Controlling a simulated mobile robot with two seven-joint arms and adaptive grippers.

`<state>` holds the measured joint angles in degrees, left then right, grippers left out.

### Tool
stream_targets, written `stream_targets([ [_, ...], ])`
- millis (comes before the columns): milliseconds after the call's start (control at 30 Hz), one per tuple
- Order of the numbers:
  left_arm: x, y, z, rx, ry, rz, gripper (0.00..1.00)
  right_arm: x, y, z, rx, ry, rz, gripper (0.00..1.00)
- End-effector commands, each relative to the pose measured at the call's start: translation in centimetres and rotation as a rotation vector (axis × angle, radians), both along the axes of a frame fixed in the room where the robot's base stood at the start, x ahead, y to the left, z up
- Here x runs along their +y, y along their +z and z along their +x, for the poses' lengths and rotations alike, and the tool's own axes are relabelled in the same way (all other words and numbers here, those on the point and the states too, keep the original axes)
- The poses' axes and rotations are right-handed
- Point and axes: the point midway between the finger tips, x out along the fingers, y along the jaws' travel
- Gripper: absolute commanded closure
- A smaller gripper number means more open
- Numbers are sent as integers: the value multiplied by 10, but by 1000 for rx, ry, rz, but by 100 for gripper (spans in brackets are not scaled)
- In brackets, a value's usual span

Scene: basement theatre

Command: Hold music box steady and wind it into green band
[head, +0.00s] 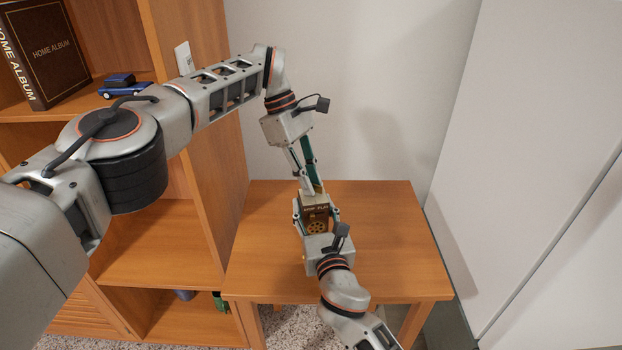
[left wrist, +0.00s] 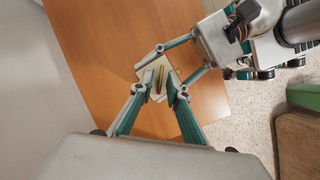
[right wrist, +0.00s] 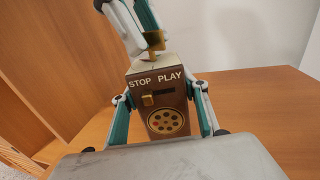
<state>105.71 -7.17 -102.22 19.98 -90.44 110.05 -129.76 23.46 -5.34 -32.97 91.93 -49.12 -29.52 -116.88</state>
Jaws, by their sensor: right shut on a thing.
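The brown music box (head: 316,226) stands upright on the small wooden table. In the right wrist view its front (right wrist: 172,101) shows the words STOP and PLAY, a gold slider (right wrist: 148,100) on the STOP side and a round grille (right wrist: 164,122). My right gripper (right wrist: 160,95) is shut on the box, one finger on each side. A gold winding key (right wrist: 154,42) rises from its top. My left gripper (left wrist: 162,87) points down from above, its fingers on both sides of the key with a gap between them. I cannot make out the green band.
The wooden table (head: 390,250) is bare around the box. A shelf unit (head: 215,160) stands on the left with a home album (head: 52,55) and a blue toy car (head: 125,90). A wall is behind and a white panel (head: 550,150) on the right.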

Motion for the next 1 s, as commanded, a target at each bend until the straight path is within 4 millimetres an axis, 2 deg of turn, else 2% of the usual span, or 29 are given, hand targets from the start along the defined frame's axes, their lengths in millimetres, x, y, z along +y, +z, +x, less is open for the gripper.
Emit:
stream_targets([
  [533,-1,1,-1,4,29,-1,80,0,0,0,0,0,0,87],
  [1000,-1,2,-3,2,255,-3,80,0,0,0,0,1,0,87],
])
